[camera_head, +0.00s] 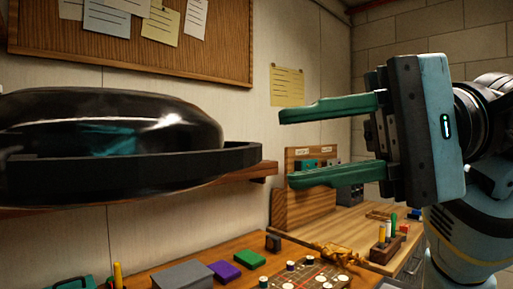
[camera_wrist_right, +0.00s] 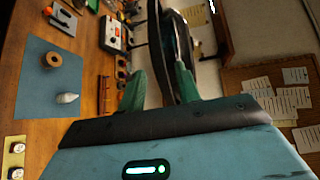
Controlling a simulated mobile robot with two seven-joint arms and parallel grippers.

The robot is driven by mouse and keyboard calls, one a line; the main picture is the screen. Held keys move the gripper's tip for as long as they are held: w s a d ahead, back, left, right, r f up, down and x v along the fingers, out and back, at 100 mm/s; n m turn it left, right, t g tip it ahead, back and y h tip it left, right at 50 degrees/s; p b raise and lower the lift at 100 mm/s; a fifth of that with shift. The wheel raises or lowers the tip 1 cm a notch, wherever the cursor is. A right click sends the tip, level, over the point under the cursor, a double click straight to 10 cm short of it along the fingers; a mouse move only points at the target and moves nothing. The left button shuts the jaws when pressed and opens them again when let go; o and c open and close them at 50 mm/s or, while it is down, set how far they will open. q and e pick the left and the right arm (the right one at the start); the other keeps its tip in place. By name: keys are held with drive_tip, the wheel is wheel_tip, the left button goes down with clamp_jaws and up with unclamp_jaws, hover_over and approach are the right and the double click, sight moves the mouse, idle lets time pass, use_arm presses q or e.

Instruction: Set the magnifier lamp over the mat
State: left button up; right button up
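The magnifier lamp (camera_head: 110,160) has a dark, glossy round head with a black rim. It fills the left of the head view, close to the camera; its arm is not clear. My right gripper (camera_head: 283,147) is open, with green fingers pointing left toward the rim's right edge and a small gap in the picture. In the right wrist view the lamp head (camera_wrist_right: 183,50) shows nearly edge-on beyond and between the fingers (camera_wrist_right: 158,75); contact is not visible. The blue mat (camera_wrist_right: 38,88) lies on the bench in that view. My left gripper is not in view.
A tape roll (camera_wrist_right: 53,59) and a small white bottle (camera_wrist_right: 67,98) lie on the mat. The wooden bench holds a grey box (camera_head: 183,275), purple (camera_head: 224,270) and green (camera_head: 249,259) blocks, and a pen holder (camera_head: 386,249). A wall shelf (camera_head: 255,172) runs behind the lamp.

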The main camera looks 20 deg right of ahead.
sight(245, 155)
drive_tip(key=shift+x, duration=2.55)
clamp_jaws()
